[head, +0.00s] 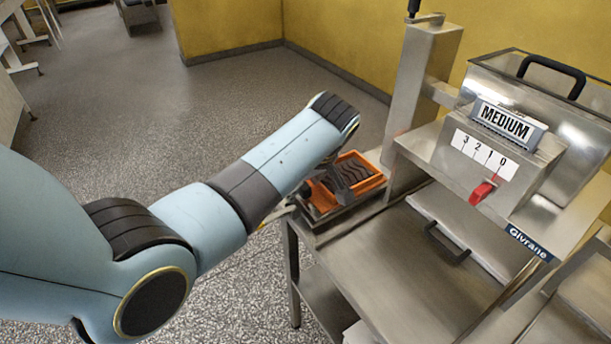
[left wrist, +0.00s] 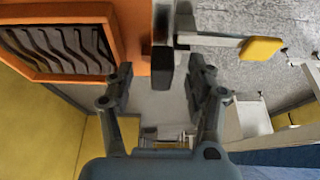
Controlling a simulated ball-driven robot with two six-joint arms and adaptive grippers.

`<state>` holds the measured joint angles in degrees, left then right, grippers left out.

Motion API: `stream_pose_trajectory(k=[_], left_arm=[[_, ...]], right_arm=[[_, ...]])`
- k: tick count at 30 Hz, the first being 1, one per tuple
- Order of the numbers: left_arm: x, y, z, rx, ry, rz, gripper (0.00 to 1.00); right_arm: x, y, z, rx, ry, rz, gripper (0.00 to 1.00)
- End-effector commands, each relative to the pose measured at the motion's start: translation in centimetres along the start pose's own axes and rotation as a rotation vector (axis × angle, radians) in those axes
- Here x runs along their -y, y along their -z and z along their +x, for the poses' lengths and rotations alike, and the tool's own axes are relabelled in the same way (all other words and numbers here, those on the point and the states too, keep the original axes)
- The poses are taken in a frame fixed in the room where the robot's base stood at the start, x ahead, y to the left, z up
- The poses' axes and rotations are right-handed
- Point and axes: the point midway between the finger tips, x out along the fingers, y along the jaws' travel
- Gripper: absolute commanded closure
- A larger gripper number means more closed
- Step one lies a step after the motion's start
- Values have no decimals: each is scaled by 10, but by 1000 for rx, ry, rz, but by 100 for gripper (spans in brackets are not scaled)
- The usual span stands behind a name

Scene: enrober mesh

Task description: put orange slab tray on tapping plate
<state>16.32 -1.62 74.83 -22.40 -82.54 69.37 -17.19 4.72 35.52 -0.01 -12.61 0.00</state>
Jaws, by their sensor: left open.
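The orange slab tray (head: 369,187), holding a dark ridged slab (head: 352,172), sits on a low steel surface (head: 348,218) at the left end of the steel bench. I cannot tell whether that surface is the tapping plate. My left arm reaches over the tray's left side and hides part of it. In the left wrist view the tray (left wrist: 132,45) fills the upper left. My left gripper (left wrist: 160,72) is open, with a dark block (left wrist: 162,68) showing between its fingers. I cannot tell whether the block belongs to the tray. My right gripper is not in view.
A steel machine with a MEDIUM sign (head: 505,122) and a red lever (head: 482,192) stands at the right. A steel post (head: 420,85) rises just behind the tray. A yellow-ended lever (left wrist: 262,49) extends right of my fingers. The bench top (head: 400,275) is largely clear.

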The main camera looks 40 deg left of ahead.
Motion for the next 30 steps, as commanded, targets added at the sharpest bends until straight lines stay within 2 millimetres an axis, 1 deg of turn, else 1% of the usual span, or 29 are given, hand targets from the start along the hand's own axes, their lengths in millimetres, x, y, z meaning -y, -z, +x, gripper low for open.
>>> stream_pose_trajectory(k=[2, 5, 12, 16, 18, 21, 30], left_arm=[[-1, 0, -8, 0, -3, -1, 45], [-1, -1, -26, 0, -4, -1, 45], [-2, -1, -80, 0, -6, -1, 45], [-1, 0, -102, 0, -4, -1, 45], [-1, 0, -109, 1, -2, -1, 45], [0, 0, -116, 0, 0, 0, 45], [0, 0, -118, 0, 0, 0, 45]], right_arm=[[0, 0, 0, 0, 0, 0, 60], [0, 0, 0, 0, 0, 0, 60], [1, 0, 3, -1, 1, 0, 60], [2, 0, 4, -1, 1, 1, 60], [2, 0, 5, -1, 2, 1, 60], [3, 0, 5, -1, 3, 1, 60], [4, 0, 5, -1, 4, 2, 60]])
